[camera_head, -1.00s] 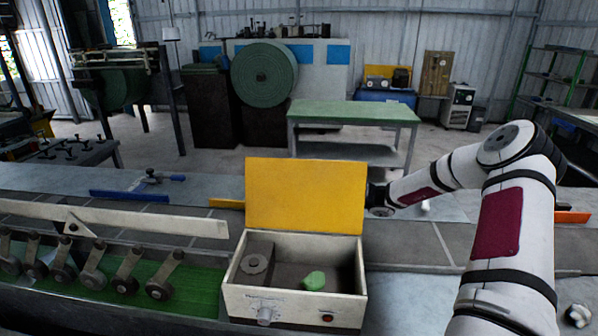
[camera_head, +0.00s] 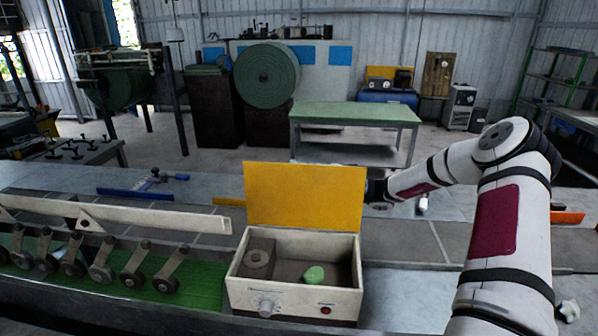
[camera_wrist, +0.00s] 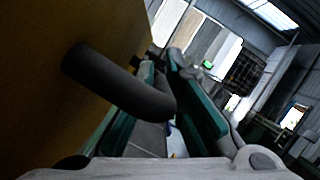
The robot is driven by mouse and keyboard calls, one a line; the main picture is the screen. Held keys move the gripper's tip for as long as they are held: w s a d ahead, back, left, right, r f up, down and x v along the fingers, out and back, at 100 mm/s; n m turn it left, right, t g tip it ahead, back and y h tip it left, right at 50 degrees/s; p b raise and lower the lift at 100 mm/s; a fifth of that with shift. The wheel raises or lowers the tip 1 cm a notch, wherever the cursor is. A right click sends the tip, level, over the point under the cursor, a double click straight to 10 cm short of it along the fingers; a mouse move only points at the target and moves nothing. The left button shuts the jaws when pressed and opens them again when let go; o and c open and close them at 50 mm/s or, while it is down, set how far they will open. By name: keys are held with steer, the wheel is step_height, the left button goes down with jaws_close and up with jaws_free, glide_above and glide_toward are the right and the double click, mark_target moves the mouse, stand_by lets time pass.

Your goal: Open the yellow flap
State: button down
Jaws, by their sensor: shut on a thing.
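The yellow flap (camera_head: 303,196) stands raised, roughly upright, along the back edge of the open pale box (camera_head: 291,301). In the wrist view the flap's surface (camera_wrist: 60,75) fills the left side, with a dark rounded handle (camera_wrist: 115,82) sticking out from it. My gripper (camera_wrist: 165,75) has its teal fingers at the handle and is shut on it; the exact contact is partly hidden. In the head view my arm reaches in from the right, and my gripper is hidden behind the flap.
Inside the box are a green lump (camera_head: 314,274) and a grey block with a round part (camera_head: 258,259). A knob (camera_head: 266,308) and red button (camera_head: 326,310) are on its front. Rollers (camera_head: 103,272) on a green belt (camera_head: 195,287) lie left. A green-topped table (camera_head: 355,113) stands behind.

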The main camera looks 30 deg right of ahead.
mark_target(342, 185)
steer(key=shift+f, duration=0.1)
steer(key=c, duration=2)
jaws_free()
steer(key=shift+o, duration=0.2)
steer(key=shift+d, duration=0.15)
steer(key=v, duration=1.1)
steer(key=shift+s+d+f, duration=0.15)
steer(key=shift+d+f, duration=0.05)
steer(key=shift+d, duration=0.15)
